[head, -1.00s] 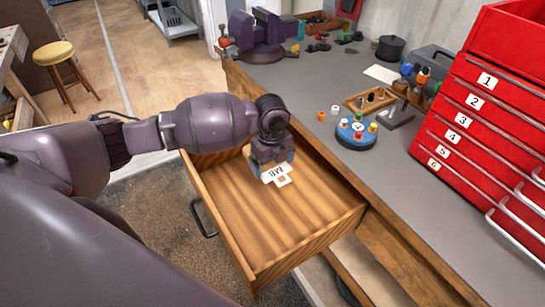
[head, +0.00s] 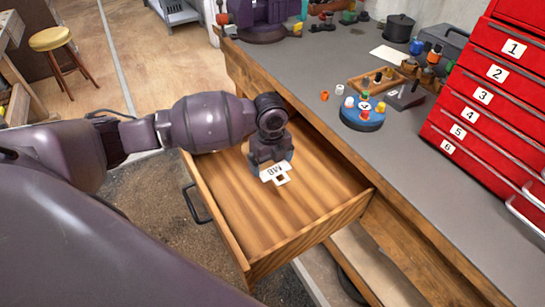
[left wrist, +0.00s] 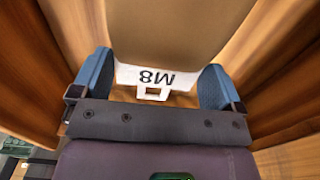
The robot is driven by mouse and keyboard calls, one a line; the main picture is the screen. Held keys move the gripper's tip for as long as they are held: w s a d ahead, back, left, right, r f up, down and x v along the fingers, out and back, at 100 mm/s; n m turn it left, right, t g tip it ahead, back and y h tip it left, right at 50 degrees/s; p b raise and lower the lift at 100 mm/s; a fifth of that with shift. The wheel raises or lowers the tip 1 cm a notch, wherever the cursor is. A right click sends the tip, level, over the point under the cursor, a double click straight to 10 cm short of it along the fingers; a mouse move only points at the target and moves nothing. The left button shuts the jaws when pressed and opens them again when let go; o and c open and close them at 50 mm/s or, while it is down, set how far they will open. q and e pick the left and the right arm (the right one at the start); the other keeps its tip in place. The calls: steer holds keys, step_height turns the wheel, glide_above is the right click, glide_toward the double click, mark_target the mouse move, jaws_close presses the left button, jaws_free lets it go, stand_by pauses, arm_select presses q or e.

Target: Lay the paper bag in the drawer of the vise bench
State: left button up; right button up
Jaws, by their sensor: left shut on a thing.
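The paper bag shows in the head view as a white piece (head: 275,173) lettered M8 with a small square loop. My left gripper (head: 272,164) points down into the open wooden drawer (head: 310,234) and is shut on the bag. In the left wrist view the white M8 part (left wrist: 155,78) sits between the two blue fingers. A smooth tan surface lies beyond it; I cannot tell if it belongs to the bag. Whether the bag touches the drawer floor is unclear. The bench's vise (head: 262,14) is cut off at the top edge. My right gripper is out of view.
The grey benchtop (head: 310,72) holds a blue round holder (head: 362,117), a wooden tray (head: 378,81) and a dark pot (head: 399,27). A red numbered drawer cabinet (head: 485,120) stands at the right. The drawer's front part is bare.

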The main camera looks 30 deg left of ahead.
arm_select(q)
steer(key=shift+f+b, duration=0.5)
steer(key=shift+f, duration=1.3)
steer(key=shift+f+b, duration=0.3)
steer(key=shift+f, duration=0.65)
steer(key=o, duration=0.6)
step_height(320, 180, up, 10)
steer(key=shift+f+p, duration=0.15)
steer(key=shift+p, duration=0.75)
steer(key=shift+r, duration=0.55)
steer(key=shift+a, duration=0.1)
